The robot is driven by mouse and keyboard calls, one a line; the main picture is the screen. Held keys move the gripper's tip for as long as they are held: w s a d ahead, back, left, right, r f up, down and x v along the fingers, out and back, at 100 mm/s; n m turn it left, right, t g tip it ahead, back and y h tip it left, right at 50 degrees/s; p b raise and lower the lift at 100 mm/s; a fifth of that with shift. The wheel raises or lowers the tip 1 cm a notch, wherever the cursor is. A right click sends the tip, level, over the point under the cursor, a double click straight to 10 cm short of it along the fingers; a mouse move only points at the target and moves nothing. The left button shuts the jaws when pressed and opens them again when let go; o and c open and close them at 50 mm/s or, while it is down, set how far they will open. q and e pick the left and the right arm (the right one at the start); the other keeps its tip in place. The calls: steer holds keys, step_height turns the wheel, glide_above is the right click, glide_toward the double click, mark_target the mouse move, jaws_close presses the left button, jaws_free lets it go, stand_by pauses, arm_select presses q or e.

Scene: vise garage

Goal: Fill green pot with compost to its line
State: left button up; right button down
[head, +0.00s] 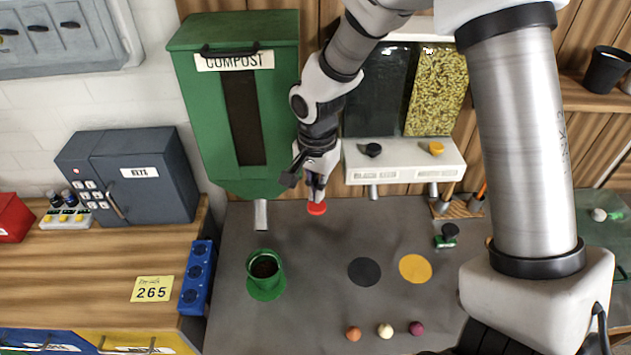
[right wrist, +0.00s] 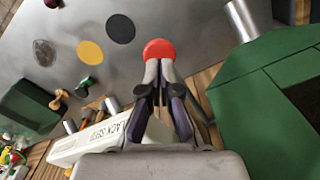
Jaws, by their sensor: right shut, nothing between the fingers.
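The green pot (head: 252,274) stands upright on the grey bench on a green base, just in front of the metal spout (head: 261,215) of the green COMPOST dispenser (head: 190,110). Dark material shows inside the pot; I cannot make out its line or exact level. My right gripper (head: 316,196) is shut and empty, its fingertips at the red button (head: 317,209) right of the spout. In the right wrist view the fingertips (right wrist: 160,66) meet or nearly meet the red button (right wrist: 158,47); contact is unclear. My left gripper is not in view.
A white twin dispenser (head: 400,160) with black and yellow knobs stands behind the bench. Black (head: 364,272) and yellow (head: 415,269) discs lie on the bench, with small balls in front. A blue socket strip (head: 197,278) and a KEYS box (head: 150,175) are left.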

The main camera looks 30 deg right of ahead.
mark_target(317, 205)
steer(key=shift+f, duration=0.15)
steer(key=shift+s+f+b, duration=0.1)
steer(key=shift+f+b, duration=2.2)
steer(key=shift+f, duration=0.9)
steer(key=shift+r, duration=0.1)
step_height(317, 205, up, 6)
steer(key=p, duration=0.5)
steer(key=shift+r+p, duration=0.25)
steer(key=shift+p, duration=0.15)
